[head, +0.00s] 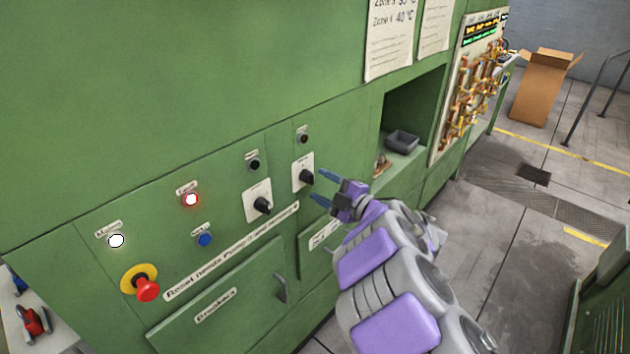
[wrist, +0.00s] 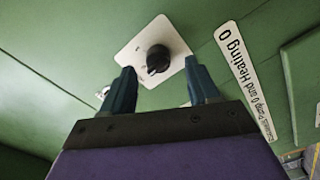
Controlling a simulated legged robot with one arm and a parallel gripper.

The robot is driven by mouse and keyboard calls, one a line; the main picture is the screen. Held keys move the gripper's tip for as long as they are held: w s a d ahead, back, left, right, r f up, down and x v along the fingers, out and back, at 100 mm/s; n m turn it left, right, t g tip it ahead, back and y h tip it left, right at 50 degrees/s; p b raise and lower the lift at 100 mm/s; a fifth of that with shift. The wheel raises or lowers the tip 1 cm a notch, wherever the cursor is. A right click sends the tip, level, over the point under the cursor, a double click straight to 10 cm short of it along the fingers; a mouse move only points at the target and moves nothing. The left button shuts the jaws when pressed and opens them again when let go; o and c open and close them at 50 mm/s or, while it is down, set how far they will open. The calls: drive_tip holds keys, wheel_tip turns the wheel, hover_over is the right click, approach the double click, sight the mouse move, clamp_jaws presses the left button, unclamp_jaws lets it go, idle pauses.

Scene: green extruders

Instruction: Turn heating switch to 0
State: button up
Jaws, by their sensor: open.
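Two black rotary knobs on white plates sit on the green panel: a left switch (head: 262,204) and a right switch (head: 306,177). Their small labels are too blurred to read, so I cannot tell by name which is the heating switch. My gripper (head: 319,186) is open and empty, just off the panel in front of the right switch. In the wrist view, a black knob (wrist: 157,58) on a white plate lies beyond and between the two blue fingers, apparently untouched. Its pointer mark seems aimed toward the gripper side; its exact setting is unclear.
A label strip (head: 232,250) reading "Reset needs Pump 0 and Heating 0" runs below the switches. An open recess (head: 408,115) with a grey tray is at right.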

drive_tip(key=p+v, duration=0.1)
drive_tip(key=v, duration=1.3)
drive_tip(key=shift+w, duration=0.1)
